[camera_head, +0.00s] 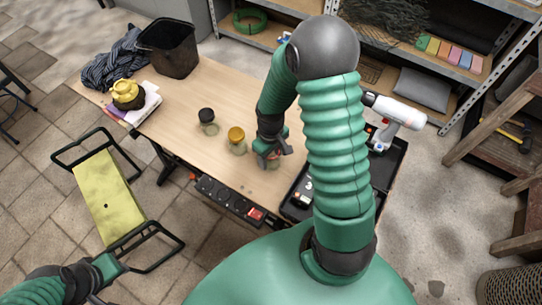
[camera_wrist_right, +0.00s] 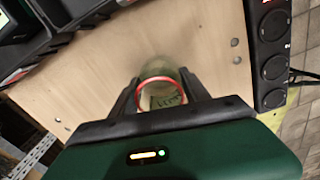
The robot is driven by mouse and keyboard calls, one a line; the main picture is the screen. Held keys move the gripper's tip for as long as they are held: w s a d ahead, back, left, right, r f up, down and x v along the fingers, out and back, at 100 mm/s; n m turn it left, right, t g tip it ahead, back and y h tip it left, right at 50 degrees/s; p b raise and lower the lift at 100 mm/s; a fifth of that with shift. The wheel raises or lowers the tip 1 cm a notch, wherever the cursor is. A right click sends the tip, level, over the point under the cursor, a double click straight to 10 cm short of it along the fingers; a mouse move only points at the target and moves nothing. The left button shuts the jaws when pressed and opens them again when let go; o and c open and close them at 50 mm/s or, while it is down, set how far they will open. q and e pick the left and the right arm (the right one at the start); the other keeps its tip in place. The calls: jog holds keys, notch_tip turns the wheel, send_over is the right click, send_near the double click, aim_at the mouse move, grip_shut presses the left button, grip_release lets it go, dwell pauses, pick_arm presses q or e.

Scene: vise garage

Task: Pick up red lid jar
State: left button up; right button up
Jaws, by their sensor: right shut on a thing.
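The red lid jar is a small clear jar (camera_wrist_right: 158,90); its red rim shows between my right gripper's fingers in the right wrist view. In the head view the jar (camera_head: 271,163) is mostly hidden by my right gripper (camera_head: 268,157), which points down at the front of the wooden table. The right gripper (camera_wrist_right: 160,90) is shut on the jar, one finger on each side. Whether the jar touches the table is unclear. My left gripper (camera_head: 102,284) is at the lower left, away from the table, and its fingers are not clear.
A yellow-lid jar (camera_head: 236,137) and a black-lid jar (camera_head: 207,118) stand left of my right gripper. A black tool case (camera_head: 385,172) and a drill (camera_head: 395,110) are to the right. A power strip (camera_head: 225,196) runs along the front edge. A black bin (camera_head: 170,48) stands far left.

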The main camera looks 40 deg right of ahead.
jog(key=shift+s+f, duration=0.1)
jog(key=shift+a+r, duration=0.1)
jog(key=shift+r, duration=0.45)
jog(key=shift+w+a+r+p, duration=0.15)
jog(key=shift+a+r+p, duration=0.1)
jog(key=shift+r, duration=0.4)
jog(key=shift+w+a+r+p, duration=0.15)
jog(key=shift+a+r+p, duration=0.05)
jog(key=shift+r, duration=0.4)
jog(key=w+a, duration=0.1)
jog(key=a, duration=0.3)
jog(key=w+a+r, duration=0.1)
jog(key=w+a, duration=0.1)
jog(key=a, duration=0.3)
jog(key=w+a, duration=0.1)
jog(key=a, duration=0.4)
jog(key=shift+w+a+r, duration=0.1)
jog(key=shift+w+r, duration=0.1)
jog(key=shift+w, duration=0.2)
